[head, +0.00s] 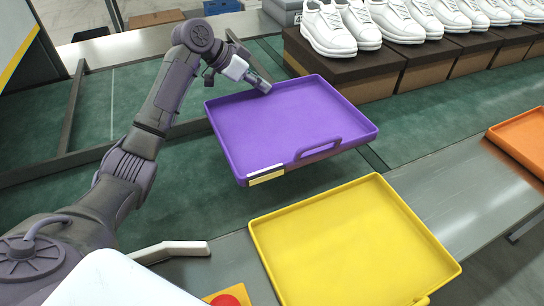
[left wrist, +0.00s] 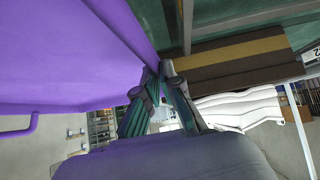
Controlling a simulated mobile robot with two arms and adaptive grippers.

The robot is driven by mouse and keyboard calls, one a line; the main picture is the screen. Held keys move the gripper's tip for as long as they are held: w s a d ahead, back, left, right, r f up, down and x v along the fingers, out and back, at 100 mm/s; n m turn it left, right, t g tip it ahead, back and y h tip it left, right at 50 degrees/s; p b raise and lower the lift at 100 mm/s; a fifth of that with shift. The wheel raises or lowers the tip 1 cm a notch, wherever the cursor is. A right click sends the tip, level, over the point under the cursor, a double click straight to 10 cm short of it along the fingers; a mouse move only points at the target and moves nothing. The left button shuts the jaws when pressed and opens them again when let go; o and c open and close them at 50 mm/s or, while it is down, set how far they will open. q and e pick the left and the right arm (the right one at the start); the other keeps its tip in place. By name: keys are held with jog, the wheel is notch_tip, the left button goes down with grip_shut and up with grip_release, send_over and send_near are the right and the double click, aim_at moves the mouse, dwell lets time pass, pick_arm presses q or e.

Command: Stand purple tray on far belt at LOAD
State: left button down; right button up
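The purple tray (head: 290,115) is over the green far belt (head: 430,120), open side up, with a handle and a pale label on its near side. I cannot tell whether its underside touches the belt. My left gripper (head: 262,84) is at the tray's far-left rim. In the left wrist view the left fingers (left wrist: 160,78) close on the edge of the purple tray (left wrist: 70,50). No LOAD marking is readable. My right gripper is not in view.
A yellow tray (head: 350,245) lies on the near grey surface, just in front of the purple one. An orange tray (head: 525,140) is at the right edge. White shoes (head: 330,30) on brown boxes (head: 350,75) line the far side. A red button (head: 226,300) is at the bottom.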

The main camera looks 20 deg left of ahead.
pick_arm(q)
jog(key=f, duration=0.3)
jog(key=f+b, duration=0.1)
jog(key=f, duration=0.2)
jog(key=a+f, duration=0.1)
jog(key=f, duration=0.2)
jog(key=shift+f, duration=0.35)
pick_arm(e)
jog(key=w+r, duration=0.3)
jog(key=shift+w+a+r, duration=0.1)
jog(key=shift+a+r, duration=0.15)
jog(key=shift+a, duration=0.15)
pick_arm(q)
jog(key=c, duration=1.3)
grip_release()
jog(key=shift+r, duration=0.15)
jog(key=v, duration=1.2)
jog(key=shift+p, duration=0.35)
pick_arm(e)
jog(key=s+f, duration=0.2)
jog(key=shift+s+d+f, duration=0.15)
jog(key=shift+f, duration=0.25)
